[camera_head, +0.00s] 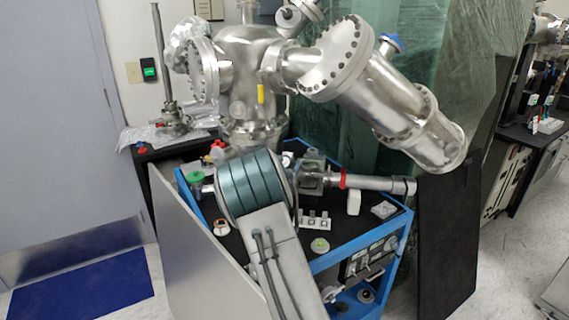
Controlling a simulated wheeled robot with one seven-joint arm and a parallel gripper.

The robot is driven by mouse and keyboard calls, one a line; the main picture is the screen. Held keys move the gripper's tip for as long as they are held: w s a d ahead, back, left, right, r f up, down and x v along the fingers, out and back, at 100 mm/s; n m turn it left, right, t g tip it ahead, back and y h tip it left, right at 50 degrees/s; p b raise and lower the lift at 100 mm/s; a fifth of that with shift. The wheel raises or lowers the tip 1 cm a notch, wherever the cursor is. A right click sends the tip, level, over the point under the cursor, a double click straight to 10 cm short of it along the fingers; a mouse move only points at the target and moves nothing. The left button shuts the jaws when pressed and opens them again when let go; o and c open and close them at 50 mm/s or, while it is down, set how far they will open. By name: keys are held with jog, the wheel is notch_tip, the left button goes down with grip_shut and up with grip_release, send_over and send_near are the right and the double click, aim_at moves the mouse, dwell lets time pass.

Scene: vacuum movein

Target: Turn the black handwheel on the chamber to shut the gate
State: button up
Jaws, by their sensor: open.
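The steel vacuum chamber (242,62) stands at the back centre, with flanged ports to the left and right and a long tube angled down to the right. I cannot pick out a black handwheel for certain; my arm covers part of the chamber's lower front. A grey metal fitting (313,172) sits just right of my arm, joined to a horizontal tube with a red ring (343,179). My grey and teal arm rises from the bottom centre in front of the chamber. My gripper does not show.
A blue-framed cart (398,232) with a black top carries small parts and a green knob (195,177). A grey panel (190,240) leans at its left, a dark panel (447,240) stands at its right. Open floor lies left, with a blue mat (80,288).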

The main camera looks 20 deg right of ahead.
jog(key=shift+w+d, duration=0.15)
jog(key=c, duration=1)
jog(key=shift+o, duration=0.2)
jog(key=shift+m+h, duration=0.4)
jog(key=m+g+h, duration=0.1)
jog(key=m, duration=0.1)
jog(key=m+g+h, duration=0.1)
jog(key=m+g, duration=0.1)
jog(key=m, duration=0.1)
jog(key=shift+w+b, duration=0.1)
jog(key=shift+b, duration=0.25)
jog(key=m+g, duration=0.2)
jog(key=m, duration=0.1)
jog(key=m+g+h+p, duration=0.1)
jog(key=m+g, duration=0.1)
jog(key=m, duration=0.1)
jog(key=shift+g+h, duration=0.3)
jog(key=shift+g, duration=0.1)
jog(key=shift+m+g, duration=0.3)
